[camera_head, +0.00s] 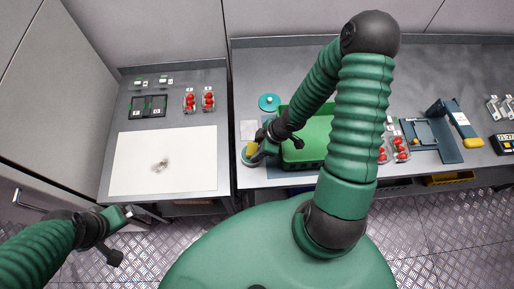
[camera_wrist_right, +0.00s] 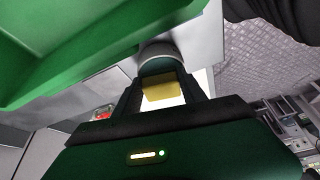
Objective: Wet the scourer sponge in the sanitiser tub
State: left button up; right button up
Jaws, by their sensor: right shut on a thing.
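My right gripper (camera_head: 254,150) is shut on the yellow scourer sponge (camera_head: 252,149), which also shows between the fingers in the right wrist view (camera_wrist_right: 161,92). A small round tub (camera_head: 245,160) sits right at the sponge in the head view, mostly hidden by the gripper. In the right wrist view a round grey rim (camera_wrist_right: 157,53) shows just beyond the sponge. I cannot tell whether the sponge is inside the tub or above it. My left gripper (camera_head: 124,213) is low at the left, off the bench edge; its jaw gap is unclear.
A green crate (camera_head: 306,163) stands right beside my right gripper. A teal round lid (camera_head: 269,102) lies behind. A white board (camera_head: 200,160) with a dark smudge lies on the left bench. Punnets of red berries (camera_head: 208,100) stand behind it. A blue stand (camera_head: 446,148) is at right.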

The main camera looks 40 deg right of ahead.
aim_at(256, 150)
jog(key=shift+a+r, duration=0.1)
jog(key=shift+a, duration=0.1)
jog(key=shift+d+f, duration=0.1)
jog(key=shift+f, duration=0.1)
dwell(0.4)
jog(key=shift+f+b, duration=0.2)
jog(key=shift+b, duration=0.1)
jog(key=shift+s, duration=0.1)
dwell(1.0)
notch_tip(256, 150, up, 2)
jog(key=p, duration=0.3)
jog(key=shift+r, duration=0.15)
notch_tip(256, 150, up, 5)
jog(key=p, duration=0.5)
jog(key=shift+f, duration=0.2)
